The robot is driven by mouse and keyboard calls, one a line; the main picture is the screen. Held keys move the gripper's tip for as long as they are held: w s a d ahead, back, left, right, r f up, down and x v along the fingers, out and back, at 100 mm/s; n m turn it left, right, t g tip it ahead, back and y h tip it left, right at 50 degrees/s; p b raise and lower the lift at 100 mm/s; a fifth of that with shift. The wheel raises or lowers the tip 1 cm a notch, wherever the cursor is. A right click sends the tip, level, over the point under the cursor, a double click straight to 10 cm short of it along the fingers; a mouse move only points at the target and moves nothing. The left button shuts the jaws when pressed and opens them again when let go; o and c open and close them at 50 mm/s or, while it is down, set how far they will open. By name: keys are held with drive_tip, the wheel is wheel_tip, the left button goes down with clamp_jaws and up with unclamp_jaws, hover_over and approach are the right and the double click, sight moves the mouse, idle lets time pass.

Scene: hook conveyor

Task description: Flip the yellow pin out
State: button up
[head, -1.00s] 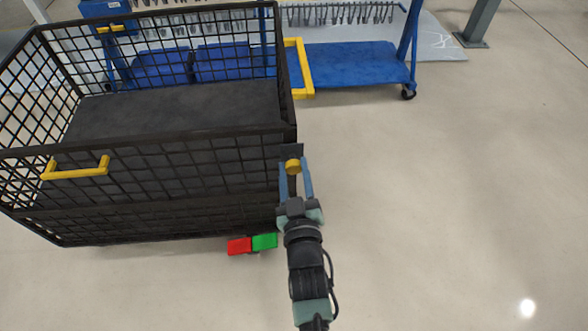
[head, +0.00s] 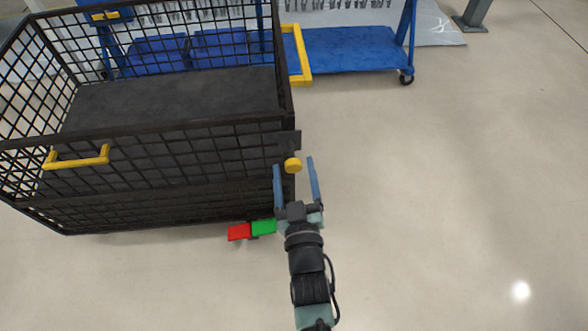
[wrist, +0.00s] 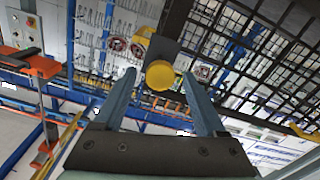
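The yellow pin (head: 293,165) shows as a round yellow knob at the right front corner of the black mesh cart (head: 200,126). A dark plate (head: 289,140) sits just behind it. In the wrist view the pin (wrist: 160,75) is near the middle, with the dark plate (wrist: 160,50) behind it. My gripper (head: 295,162) is open, with one blue-grey finger on each side of the pin. In the wrist view there are gaps between the pin and both fingers, and the gripper (wrist: 159,80) holds nothing.
A red pedal (head: 239,232) and a green pedal (head: 263,227) are low at the cart's front, left of my arm. A yellow handle (head: 77,161) is on the cart's front. A blue wheeled platform (head: 350,50) stands behind. The floor to the right is clear.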

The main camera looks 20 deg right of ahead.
drive_tip(key=p+v, duration=0.3)
drive_tip(key=v, duration=1)
drive_tip(key=shift+p, duration=0.4)
